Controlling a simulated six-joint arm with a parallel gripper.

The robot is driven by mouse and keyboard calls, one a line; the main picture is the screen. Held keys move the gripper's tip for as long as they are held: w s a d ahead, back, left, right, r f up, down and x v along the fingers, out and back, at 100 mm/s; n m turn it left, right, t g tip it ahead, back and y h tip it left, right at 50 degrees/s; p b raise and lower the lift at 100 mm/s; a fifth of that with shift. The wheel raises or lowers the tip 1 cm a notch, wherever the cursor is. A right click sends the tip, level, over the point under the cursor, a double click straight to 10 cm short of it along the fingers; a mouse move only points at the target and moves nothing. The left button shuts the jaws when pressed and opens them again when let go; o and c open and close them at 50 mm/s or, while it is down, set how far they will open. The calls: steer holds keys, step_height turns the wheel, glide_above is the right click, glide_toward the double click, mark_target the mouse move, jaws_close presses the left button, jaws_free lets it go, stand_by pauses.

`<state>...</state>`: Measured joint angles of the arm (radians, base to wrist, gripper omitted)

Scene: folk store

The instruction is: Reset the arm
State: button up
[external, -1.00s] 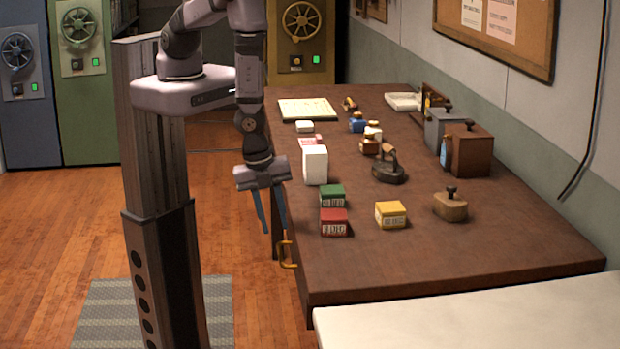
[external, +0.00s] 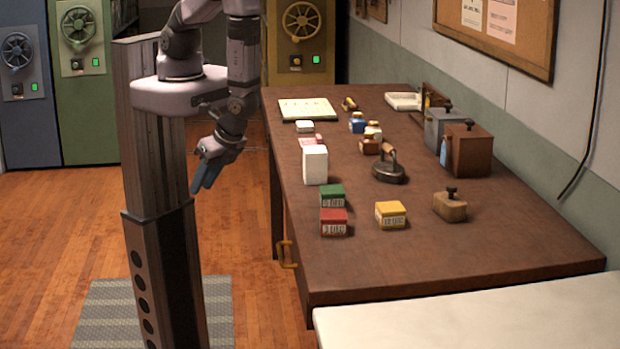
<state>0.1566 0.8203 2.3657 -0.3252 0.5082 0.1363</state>
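My gripper (external: 203,181) hangs at the end of my arm, left of the brown table (external: 440,266) and clear of it. Its blue fingers point down and to the left, near my column. The fingers overlap from this angle, so I cannot tell whether they are open or shut. I see nothing held below them.
The table bears a green block (external: 332,196), a red block (external: 334,222), a yellow block (external: 390,215), a white box (external: 315,165), a flat iron (external: 389,168) and a wooden stamp (external: 450,205). An orange clamp (external: 288,254) is on its left edge. Floor is free between table and column.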

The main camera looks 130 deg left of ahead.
steer(key=w+a+r+t+b, duration=0.5)
steer(key=w+r, duration=0.4)
steer(key=r, duration=0.3)
steer(key=shift+a+r+t+y+b, duration=0.25)
steer(key=shift+a+t+y+b, duration=0.2)
steer(key=shift+t, duration=0.25)
stand_by(6.1)
